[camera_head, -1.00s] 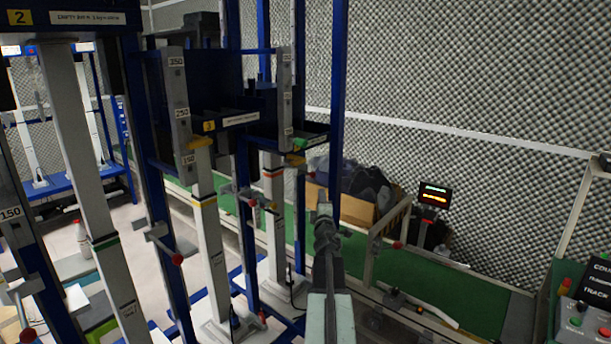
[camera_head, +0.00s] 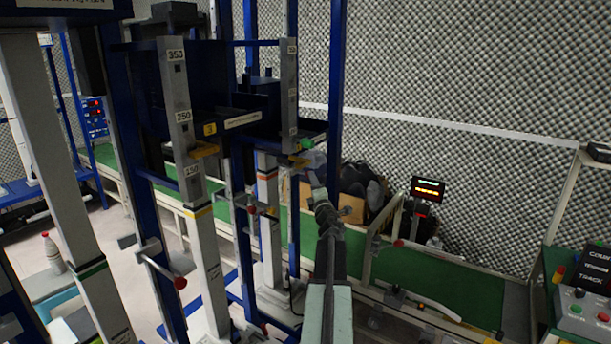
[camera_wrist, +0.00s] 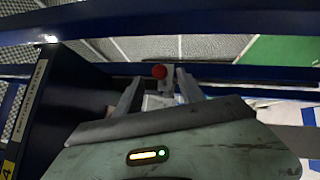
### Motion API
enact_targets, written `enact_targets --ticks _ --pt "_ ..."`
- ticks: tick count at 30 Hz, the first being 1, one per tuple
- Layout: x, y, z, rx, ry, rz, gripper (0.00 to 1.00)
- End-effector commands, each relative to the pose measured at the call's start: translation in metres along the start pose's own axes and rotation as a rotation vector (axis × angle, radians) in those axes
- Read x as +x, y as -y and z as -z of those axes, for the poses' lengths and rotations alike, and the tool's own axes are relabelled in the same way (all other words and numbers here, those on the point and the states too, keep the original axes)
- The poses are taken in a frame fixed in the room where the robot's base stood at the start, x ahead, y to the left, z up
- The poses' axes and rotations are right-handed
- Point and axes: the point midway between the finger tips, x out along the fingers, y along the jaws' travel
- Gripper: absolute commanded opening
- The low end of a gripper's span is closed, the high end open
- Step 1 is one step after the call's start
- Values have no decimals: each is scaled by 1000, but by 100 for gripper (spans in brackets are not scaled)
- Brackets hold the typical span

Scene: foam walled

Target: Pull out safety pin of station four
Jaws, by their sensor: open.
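A red ball knob (camera_wrist: 160,71), which looks like the pin's handle, shows in the wrist view between and just beyond the two fingers of my gripper (camera_wrist: 160,88). The fingers are apart with nothing held, and I see no clear contact with the knob. A dark panel (camera_wrist: 40,105) with a yellow 4 on its label stands at the left of this view. The rest of the pin is hidden. In the head view my gripper (camera_head: 314,172) is at the end of my outstretched arm, beside the blue frame; its fingers are too small to read there.
The station marked 3 (camera_head: 209,129) stands left of my arm, with a red-ended rod (camera_head: 180,283) nearer me. A blue bar (camera_wrist: 200,20) crosses the top of the wrist view. A cardboard box (camera_head: 352,206) is behind. A control panel (camera_head: 585,305) stands at the right.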

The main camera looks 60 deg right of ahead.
Motion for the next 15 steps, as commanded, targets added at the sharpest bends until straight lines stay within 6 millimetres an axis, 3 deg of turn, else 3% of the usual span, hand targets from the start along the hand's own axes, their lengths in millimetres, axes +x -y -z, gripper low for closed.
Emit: enact_targets --ticks 8,15 --pt "56 -2 3 1 -4 0 46" --pt "63 -1 6 2 -5 0 46"
